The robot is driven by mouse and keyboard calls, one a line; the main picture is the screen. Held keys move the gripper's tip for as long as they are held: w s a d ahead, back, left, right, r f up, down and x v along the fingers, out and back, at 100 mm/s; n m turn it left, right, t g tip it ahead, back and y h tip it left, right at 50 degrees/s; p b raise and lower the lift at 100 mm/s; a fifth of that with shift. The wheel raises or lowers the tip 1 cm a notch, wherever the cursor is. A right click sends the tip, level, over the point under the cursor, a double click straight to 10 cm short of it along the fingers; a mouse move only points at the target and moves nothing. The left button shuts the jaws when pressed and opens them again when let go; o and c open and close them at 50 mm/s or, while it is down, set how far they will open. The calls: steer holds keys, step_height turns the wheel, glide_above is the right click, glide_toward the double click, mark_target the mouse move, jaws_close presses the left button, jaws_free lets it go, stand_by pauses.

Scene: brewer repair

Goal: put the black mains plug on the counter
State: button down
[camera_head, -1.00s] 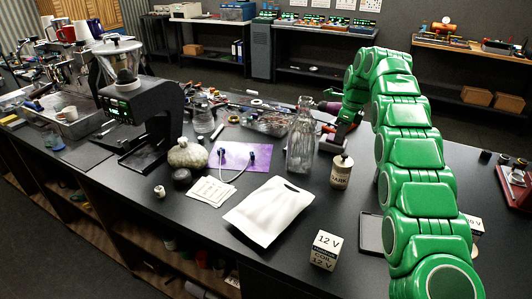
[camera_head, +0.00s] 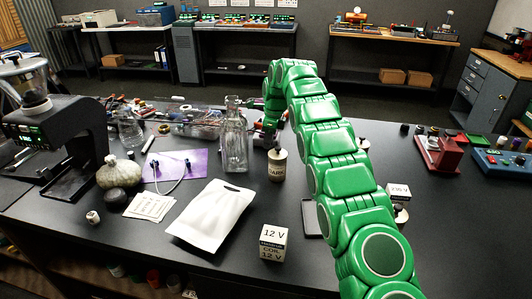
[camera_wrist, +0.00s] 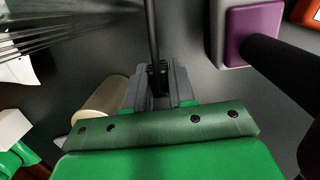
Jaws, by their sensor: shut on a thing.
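My gripper shows in the wrist view (camera_wrist: 156,78), with its grey jaws closed on a thin dark thing. A black cord-like strip (camera_wrist: 151,30) runs from between the jaws to the top edge. I take this held thing to be the black mains plug with its cord, but the jaws hide most of its body. I cannot tell whether the held thing touches the counter.
A clear glass bottle (camera_head: 234,140) stands left of the arm's end. A white pouch (camera_head: 210,215) and a 12 V box (camera_head: 273,242) lie nearer. In the wrist view a purple block (camera_wrist: 254,32) is close on the right. The counter right of my arm has bare room.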

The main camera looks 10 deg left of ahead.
steer(key=shift+f, duration=2.8)
steer(key=shift+f, duration=0.1)
steer(key=c, duration=0.9)
jaws_free()
steer(key=shift+c, duration=0.2)
steer(key=r, duration=0.3)
steer(key=d+r, duration=0.1)
steer(key=r, duration=0.6)
steer(key=shift+w+d+r, duration=0.1)
steer(key=shift+d+r, duration=0.1)
steer(key=shift+r, duration=0.2)
steer(key=shift+d+r, duration=0.15)
steer(key=shift+r, duration=0.55)
